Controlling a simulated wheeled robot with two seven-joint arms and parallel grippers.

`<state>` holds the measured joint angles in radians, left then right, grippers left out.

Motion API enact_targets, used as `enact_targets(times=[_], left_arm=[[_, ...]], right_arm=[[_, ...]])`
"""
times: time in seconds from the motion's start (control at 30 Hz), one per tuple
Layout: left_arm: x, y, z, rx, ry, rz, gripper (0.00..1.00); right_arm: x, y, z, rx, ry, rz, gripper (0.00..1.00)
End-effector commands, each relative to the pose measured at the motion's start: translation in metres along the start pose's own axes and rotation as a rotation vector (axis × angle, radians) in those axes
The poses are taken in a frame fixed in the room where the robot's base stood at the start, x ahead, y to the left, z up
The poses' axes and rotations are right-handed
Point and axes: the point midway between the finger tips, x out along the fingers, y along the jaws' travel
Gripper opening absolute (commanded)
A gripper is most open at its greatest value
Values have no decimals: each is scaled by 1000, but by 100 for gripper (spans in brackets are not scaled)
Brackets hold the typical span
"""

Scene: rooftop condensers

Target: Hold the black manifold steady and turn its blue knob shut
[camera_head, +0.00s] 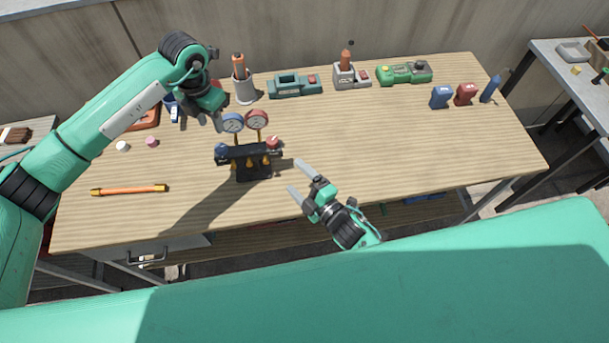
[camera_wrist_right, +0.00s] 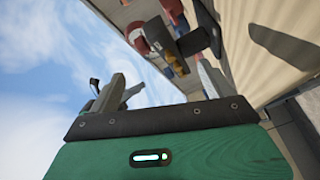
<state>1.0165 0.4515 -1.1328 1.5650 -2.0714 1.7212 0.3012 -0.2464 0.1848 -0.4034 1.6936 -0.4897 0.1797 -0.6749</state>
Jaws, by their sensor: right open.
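The black manifold (camera_head: 262,153) stands on the wooden table, with two round gauges above it, one blue (camera_head: 232,122) and one red (camera_head: 257,119). Its blue knob (camera_head: 222,150) is at the left end and its red knob (camera_head: 272,143) at the right. My left gripper (camera_head: 218,124) points down just above and behind the blue knob, beside the blue gauge; its finger gap is not clear. My right gripper (camera_head: 295,177) is open and empty, right of the manifold, fingers toward it. In the right wrist view, the manifold (camera_wrist_right: 192,42) shows beyond the spread fingers.
An orange rod (camera_head: 128,189) lies at the left front. A grey cup (camera_head: 244,90), a teal tool (camera_head: 295,86), a grey holder (camera_head: 350,77) and a green device (camera_head: 404,73) line the back. Blue (camera_head: 439,97) and red (camera_head: 466,94) items stand right. The table's right middle is clear.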

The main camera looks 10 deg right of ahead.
Motion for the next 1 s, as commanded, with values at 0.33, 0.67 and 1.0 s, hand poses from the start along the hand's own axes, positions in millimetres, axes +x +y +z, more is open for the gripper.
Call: enact_targets(times=[0.33,0.67,1.0], left_arm=[[0,0,0,0,0,0,36],[0,0,0,0,0,0,36],[0,0,0,0,0,0,36]], right_arm=[[1,9,15,-346,21,21,84],[50,10,14,-349,22,23,84],[113,11,12,-348,22,21,84]])
